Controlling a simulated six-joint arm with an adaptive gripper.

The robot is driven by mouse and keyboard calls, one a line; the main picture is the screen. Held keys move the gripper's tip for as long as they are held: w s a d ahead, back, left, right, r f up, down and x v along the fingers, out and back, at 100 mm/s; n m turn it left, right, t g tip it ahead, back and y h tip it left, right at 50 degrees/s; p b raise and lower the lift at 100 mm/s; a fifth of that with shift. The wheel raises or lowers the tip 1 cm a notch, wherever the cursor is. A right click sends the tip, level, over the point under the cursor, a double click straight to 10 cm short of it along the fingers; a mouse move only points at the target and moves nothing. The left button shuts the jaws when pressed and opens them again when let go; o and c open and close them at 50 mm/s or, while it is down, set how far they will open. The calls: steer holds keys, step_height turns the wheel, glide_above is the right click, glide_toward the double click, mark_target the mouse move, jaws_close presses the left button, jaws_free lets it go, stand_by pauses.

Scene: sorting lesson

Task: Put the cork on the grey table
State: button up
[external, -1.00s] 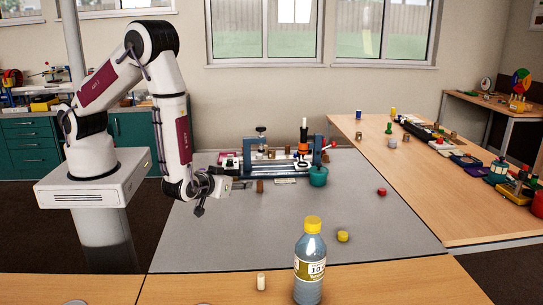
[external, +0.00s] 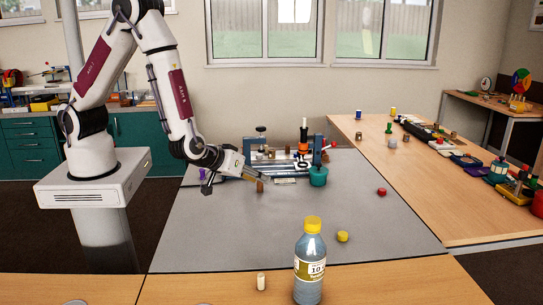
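A small brown cylinder that looks like the cork (external: 260,187) stands upright on the grey table (external: 290,220), in front of the blue-framed device. My gripper (external: 258,178) reaches in from the left, tilted down to the right, with its fingertips close to the top of the brown cylinder. Whether the fingers touch it, and whether they are open or shut, is too small to tell.
A blue-framed device (external: 284,168) and a teal pot (external: 318,176) stand behind. Red (external: 381,191) and yellow (external: 343,236) pieces lie on the grey table. A bottle (external: 310,262) and pale cylinder (external: 261,281) stand on the front wooden table. The grey table's middle is clear.

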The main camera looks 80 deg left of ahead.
steer(key=d+r+m+h, duration=0.2)
steer(key=d+r+h, duration=0.15)
steer(key=r, duration=0.35)
steer(key=d+r+m+h, duration=0.2)
steer(key=d+r+h, duration=0.15)
steer(key=r, duration=0.45)
steer(key=s+r+m+h, duration=0.2)
steer(key=s+r+m, duration=0.1)
steer(key=s+r, duration=0.55)
steer(key=s+a+m+g+y, duration=0.1)
steer(key=s+a, duration=0.4)
steer(key=s, duration=0.5)
steer(key=s+a+r+m+g+y, duration=0.1)
steer(key=s+a+m+g, duration=0.1)
steer(key=s+a, duration=0.4)
steer(key=s, duration=0.4)
steer(key=shift+s+a+r+m, duration=0.25)
steer(key=shift+a+r+m, duration=0.05)
